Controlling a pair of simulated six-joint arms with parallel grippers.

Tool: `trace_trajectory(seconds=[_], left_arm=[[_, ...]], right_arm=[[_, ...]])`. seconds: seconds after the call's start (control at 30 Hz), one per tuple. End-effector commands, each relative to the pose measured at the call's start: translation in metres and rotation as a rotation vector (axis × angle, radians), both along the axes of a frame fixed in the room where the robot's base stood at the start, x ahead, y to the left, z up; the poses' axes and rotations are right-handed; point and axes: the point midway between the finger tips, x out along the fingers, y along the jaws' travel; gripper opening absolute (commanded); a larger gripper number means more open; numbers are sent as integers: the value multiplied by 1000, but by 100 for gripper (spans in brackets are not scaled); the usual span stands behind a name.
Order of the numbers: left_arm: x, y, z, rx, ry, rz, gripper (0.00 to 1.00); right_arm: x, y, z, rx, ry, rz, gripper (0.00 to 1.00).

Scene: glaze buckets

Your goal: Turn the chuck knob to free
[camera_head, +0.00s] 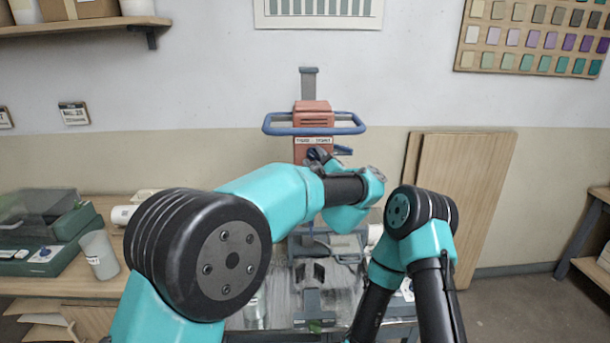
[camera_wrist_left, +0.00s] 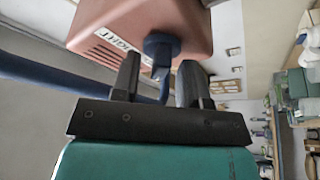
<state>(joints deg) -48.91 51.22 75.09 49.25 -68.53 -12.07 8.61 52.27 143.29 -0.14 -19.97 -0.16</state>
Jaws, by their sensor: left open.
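The red machine head (camera_head: 313,115) stands on a grey column in the middle of the head view, with a white label on its front. The blue chuck knob (camera_wrist_left: 162,44) sticks out from the red housing (camera_wrist_left: 110,28) in the left wrist view. My left gripper (camera_head: 320,155) is up at the front of the head, just below the label. In the wrist view my left gripper (camera_wrist_left: 159,66) is open, with its fingers either side of the knob's near end. Contact cannot be told. My right arm is folded at the right; its gripper does not show clearly.
A blue ring handle (camera_head: 314,130) surrounds the machine head. Below lies a grey machine table (camera_head: 345,283), partly hidden by my arms. A clear cup (camera_head: 99,254) and a green case (camera_head: 50,235) stand on the wooden bench at left. Wooden boards (camera_head: 460,195) lean on the wall.

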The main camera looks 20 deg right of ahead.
Motion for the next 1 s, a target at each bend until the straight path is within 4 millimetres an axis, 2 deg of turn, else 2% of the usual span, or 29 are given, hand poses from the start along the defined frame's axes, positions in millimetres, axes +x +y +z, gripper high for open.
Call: trace_trajectory(seconds=[0.17, 0.33, 0.9, 1.0], left_arm=[[0, 0, 0, 15, -3, 0, 40], [0, 1, -1, 103, -23, 0, 40], [1, 5, -2, 753, -168, 0, 40], [-16, 6, -8, 745, -168, -3, 40]], right_arm=[[0, 0, 0, 0, 0, 0, 0], [0, 0, 0, 0, 0, 0, 0], [0, 0, 0, 0, 0, 0, 0], [0, 0, 0, 0, 0, 0, 0]])
